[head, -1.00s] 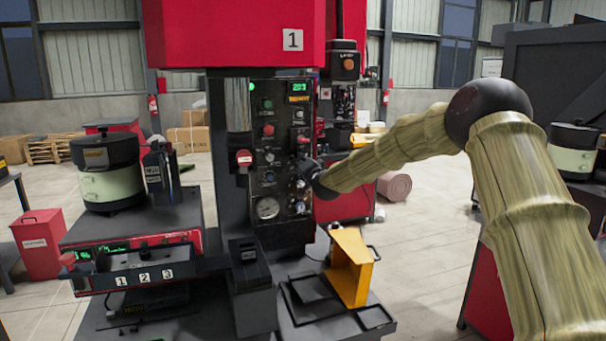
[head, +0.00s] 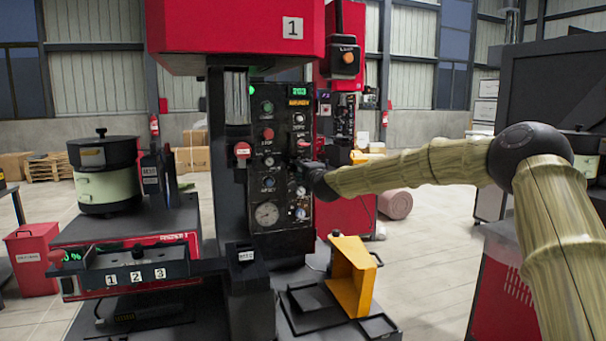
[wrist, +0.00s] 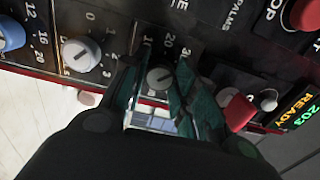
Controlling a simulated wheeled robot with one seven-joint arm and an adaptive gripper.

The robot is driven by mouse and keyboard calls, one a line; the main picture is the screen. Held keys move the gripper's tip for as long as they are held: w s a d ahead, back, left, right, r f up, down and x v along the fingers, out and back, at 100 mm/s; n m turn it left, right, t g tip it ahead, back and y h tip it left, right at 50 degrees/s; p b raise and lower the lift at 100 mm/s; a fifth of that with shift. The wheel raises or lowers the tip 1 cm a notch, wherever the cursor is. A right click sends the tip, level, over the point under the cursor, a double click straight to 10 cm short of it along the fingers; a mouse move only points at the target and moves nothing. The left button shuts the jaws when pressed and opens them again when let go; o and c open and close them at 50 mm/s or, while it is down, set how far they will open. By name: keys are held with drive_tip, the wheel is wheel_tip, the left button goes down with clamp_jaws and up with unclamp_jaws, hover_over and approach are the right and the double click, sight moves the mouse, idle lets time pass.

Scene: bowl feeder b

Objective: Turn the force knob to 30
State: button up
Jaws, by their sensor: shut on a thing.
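The force knob (wrist: 160,78) is a small grey dial with a light pointer line, on the dark control panel (head: 262,190). Printed marks 10, 20 and part of a 30 show around it in the wrist view. My gripper (wrist: 160,92) has its dark green fingers on both sides of this knob, shut on it. The pointer's exact reading is hard to tell. In the head view my gripper (head: 308,178) is at the panel's right edge and hides the knob.
A white-grey knob (wrist: 80,54) and a blue knob (wrist: 9,35) sit to one side. A red-capped switch (wrist: 236,112) is close by my finger. The display (wrist: 299,107) reads 203 READY. A yellow bracket (head: 350,275) stands below on the press base.

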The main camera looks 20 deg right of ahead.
drive_tip(key=shift+f, duration=0.1)
idle(0.3)
drive_tip(key=o, duration=1)
drive_tip(key=s, duration=1.2)
drive_tip(key=shift+d, duration=0.25)
